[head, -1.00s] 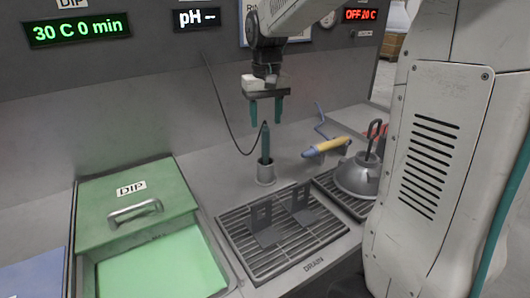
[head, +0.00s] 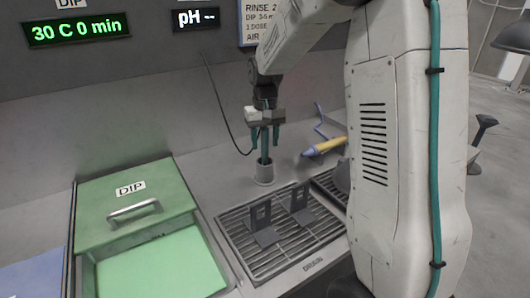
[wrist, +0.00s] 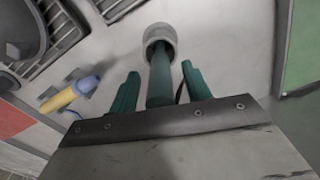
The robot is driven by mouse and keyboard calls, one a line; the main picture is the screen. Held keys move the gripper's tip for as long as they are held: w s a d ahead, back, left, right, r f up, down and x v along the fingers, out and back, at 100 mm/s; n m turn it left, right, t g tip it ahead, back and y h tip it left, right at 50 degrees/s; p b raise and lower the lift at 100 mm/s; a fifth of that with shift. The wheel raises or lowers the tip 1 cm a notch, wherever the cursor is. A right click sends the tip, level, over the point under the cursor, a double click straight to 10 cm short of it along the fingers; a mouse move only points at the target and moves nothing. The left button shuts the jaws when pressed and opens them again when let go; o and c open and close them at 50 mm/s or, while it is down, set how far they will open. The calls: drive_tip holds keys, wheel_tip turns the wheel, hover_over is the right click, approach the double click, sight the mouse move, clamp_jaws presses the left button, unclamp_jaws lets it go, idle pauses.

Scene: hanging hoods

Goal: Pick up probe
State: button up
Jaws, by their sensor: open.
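The probe (head: 265,146) is a dark green rod standing upright in a small grey cup (head: 264,174) on the counter, with a black cable running up to the wall panel. My gripper (head: 264,150) is open, with one green finger on each side of the probe's upper part. In the wrist view, the probe (wrist: 161,80) lies between the two fingertips (wrist: 160,80) with gaps visible on both sides. Its lower end is inside the cup (wrist: 160,38).
A green DIP tank (head: 135,205) with a handled lid is at left. A drain grate (head: 262,255) with two upright grey brackets is in front of the cup. A yellow and blue tool (head: 324,147) lies to the right. My arm covers the right side.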

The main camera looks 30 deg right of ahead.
clamp_jaws()
drive_tip(key=shift+r, duration=0.1)
